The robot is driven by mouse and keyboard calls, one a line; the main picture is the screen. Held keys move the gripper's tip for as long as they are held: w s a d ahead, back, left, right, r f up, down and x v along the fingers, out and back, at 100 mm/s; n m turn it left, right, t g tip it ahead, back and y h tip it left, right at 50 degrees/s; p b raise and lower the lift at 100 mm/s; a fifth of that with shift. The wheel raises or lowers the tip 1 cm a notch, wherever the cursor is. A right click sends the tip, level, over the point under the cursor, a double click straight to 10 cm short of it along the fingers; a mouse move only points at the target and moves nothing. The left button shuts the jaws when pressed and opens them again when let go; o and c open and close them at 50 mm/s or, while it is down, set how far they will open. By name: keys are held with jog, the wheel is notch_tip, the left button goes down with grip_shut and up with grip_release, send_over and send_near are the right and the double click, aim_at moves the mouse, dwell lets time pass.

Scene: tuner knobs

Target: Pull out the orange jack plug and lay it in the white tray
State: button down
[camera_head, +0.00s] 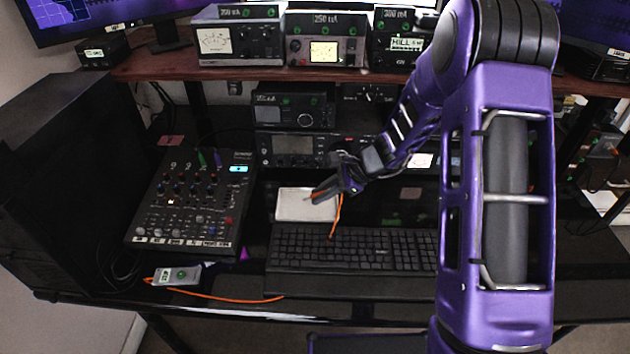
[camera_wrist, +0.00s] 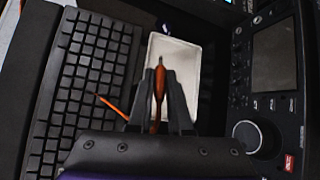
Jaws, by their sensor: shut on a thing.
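My gripper (camera_head: 328,192) is shut on the orange jack plug (camera_head: 317,196) and holds it over the white tray (camera_head: 292,210). In the wrist view, the orange plug (camera_wrist: 158,88) stands between the two dark fingers of my gripper (camera_wrist: 160,82), with its tip pointing toward the tray (camera_wrist: 182,50). An orange cable (camera_head: 336,218) hangs from the plug down to the keyboard. The tray is a flat white rectangle behind the keyboard and looks empty. I cannot tell how high the plug is above it.
A black keyboard (camera_head: 350,250) lies in front of the tray. A mixer (camera_head: 193,200) with knobs and green plugs stands at the left. A small grey box (camera_head: 177,275) with an orange cable lies at the front left. Radio units (camera_head: 292,150) stand behind the tray under a shelf.

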aim_at(309, 206)
jog(key=w+a+m+t+y, duration=0.1)
jog(key=w+m+t, duration=0.2)
jog(key=w+m, duration=0.15)
jog(key=shift+n, duration=0.35)
jog(key=shift+w+a+f+b, duration=0.15)
jog(key=shift+f+b, duration=0.9)
jog(key=shift+f, duration=0.55)
jog(key=shift+s+a+f+b, duration=0.1)
jog(key=shift+f+b, duration=0.95)
jog(key=shift+f, duration=0.55)
jog(key=shift+f+b, duration=0.55)
jog(key=shift+b, duration=0.05)
jog(key=shift+d+f+b, duration=0.1)
jog(key=shift+f+b, duration=0.4)
jog(key=shift+f, duration=0.15)
jog(key=c, duration=0.8)
grip_release()
jog(key=shift+s+f, duration=0.1)
jog(key=shift+s, duration=0.1)
jog(key=shift+w+r+p, duration=0.2)
jog(key=shift+r+p, duration=0.5)
jog(key=shift+r, duration=1.05)
